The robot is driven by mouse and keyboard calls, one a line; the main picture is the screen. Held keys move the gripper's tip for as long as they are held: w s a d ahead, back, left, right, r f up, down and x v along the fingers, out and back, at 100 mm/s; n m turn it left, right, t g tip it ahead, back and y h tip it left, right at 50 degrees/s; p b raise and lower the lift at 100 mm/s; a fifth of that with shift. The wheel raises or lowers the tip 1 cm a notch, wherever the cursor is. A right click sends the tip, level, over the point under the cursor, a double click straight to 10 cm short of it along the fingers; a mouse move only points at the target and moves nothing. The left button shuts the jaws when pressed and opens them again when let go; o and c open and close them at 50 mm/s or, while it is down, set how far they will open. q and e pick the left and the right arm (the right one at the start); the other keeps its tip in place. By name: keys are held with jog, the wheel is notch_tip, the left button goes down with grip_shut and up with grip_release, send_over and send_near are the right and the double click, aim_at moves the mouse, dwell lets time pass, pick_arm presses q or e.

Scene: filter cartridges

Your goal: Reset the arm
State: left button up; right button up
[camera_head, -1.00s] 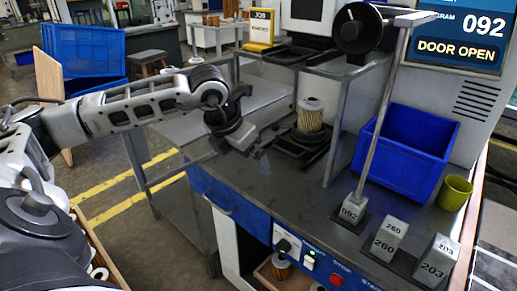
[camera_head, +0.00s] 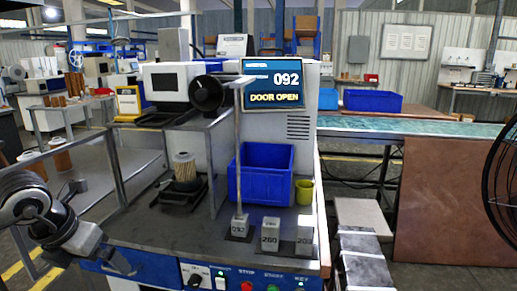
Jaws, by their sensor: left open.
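My left gripper (camera_head: 108,258) is at the lower left, in front of the bench's left edge. Its jaws are open and nothing shows between them. My left wrist and forearm run off the left edge of the view. A pale pleated filter cartridge (camera_head: 184,167) stands upright on a black fixture (camera_head: 182,191) on the bench, behind and to the right of the gripper and apart from it. My right gripper does not show.
On the bench (camera_head: 185,228) are a blue bin (camera_head: 233,186), a yellow-green cup (camera_head: 304,192) and grey blocks marked 092 (camera_head: 239,227), 260 (camera_head: 270,234) and 203 (camera_head: 304,242). A screen (camera_head: 272,84) reads "092 DOOR OPEN". A post and metal frame rise near the cartridge.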

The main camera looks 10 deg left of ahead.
pick_arm(q)
jog(key=s+d+n+t+h+p, duration=0.1)
jog(key=d+n+t+h, duration=0.2)
jog(key=d+n+h, duration=0.75)
jog(key=s+d+t+h, duration=0.1)
jog(key=d+t+h, duration=0.3)
jog(key=d, duration=1.3)
jog(key=a+f+n+t+y, duration=0.45)
jog(key=f+n+y, duration=0.3)
jog(key=n, duration=0.85)
jog(key=s+f+n+g+y+p, duration=0.1)
jog(key=s+f+n+g+y, duration=0.3)
jog(key=s+f+n, duration=0.3)
notch_tip(320, 180, down, 4)
jog(key=shift+s+f+n+g, duration=0.3)
jog(key=shift+s+g, duration=0.25)
jog(key=shift+s, duration=0.65)
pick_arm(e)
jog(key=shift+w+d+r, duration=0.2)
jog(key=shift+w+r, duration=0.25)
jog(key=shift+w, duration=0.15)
pick_arm(q)
jog(key=shift+c, duration=0.3)
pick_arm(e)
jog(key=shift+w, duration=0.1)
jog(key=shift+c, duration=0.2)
